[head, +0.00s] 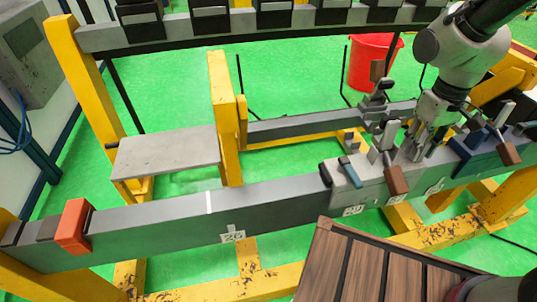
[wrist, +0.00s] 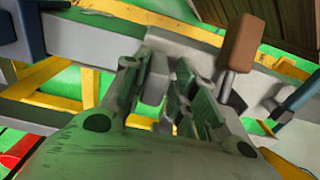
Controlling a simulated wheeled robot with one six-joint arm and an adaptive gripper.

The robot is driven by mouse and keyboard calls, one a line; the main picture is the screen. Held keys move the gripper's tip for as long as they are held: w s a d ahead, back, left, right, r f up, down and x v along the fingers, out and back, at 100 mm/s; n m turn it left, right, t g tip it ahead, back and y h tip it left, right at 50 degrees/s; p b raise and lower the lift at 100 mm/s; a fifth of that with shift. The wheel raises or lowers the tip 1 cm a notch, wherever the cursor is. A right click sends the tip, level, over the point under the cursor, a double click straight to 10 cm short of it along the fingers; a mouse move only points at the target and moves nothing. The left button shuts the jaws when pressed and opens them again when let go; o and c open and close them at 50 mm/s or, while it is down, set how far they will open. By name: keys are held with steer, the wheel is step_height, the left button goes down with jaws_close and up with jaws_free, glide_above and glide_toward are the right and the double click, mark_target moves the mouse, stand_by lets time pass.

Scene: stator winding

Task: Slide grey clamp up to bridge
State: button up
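The grey clamp (head: 352,190) sits on the front grey rail (head: 275,205), right of centre in the head view. It has a blue-grey lever and a brown-handled lever, and its brown handle also shows in the wrist view (wrist: 240,42). My gripper (head: 420,150) points down at the clamp's right part. In the wrist view, the fingers of my gripper (wrist: 158,95) stand apart on either side of a small grey block (wrist: 155,78), with a narrow gap at the sides. Firm contact is not visible. A yellow upright (head: 225,120), apparently the bridge, stands left of the clamp.
A blue clamp (head: 478,150) sits close on the right. An orange-red block (head: 73,226) is on the rail's far left. The rail between the upright and the grey clamp is bare. A wooden-slatted surface (head: 375,265) lies in front, and a red bucket (head: 372,62) stands behind.

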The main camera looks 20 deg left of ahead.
steer(key=shift+s+a, duration=0.7)
steer(key=shift+a, duration=0.25)
steer(key=shift+s+a, duration=0.7)
steer(key=shift+a, duration=0.25)
steer(key=shift+s+a, duration=0.7)
steer(key=shift+a, duration=0.25)
steer(key=shift+s+a, duration=1.6)
steer(key=shift+a, duration=0.6)
steer(key=shift+s+a, duration=1.55)
steer(key=shift+a, duration=0.6)
steer(key=shift+s+a, duration=1.6)
steer(key=shift+a, duration=0.6)
steer(key=shift+s+a, duration=1.6)
steer(key=shift+a, duration=0.55)
steer(key=shift+s+a, duration=1.55)
steer(key=shift+a, duration=0.65)
steer(key=shift+s+a, duration=1.6)
steer(key=shift+a, duration=0.65)
steer(key=shift+s+a, duration=1.15)
steer(key=shift+a, duration=0.4)
steer(key=shift+s+a, duration=1.1)
steer(key=shift+a, duration=0.45)
steer(key=shift+s+a, duration=1.15)
steer(key=shift+a, duration=0.4)
steer(key=shift+s+a, duration=0.35)
steer(key=shift+a, duration=0.1)
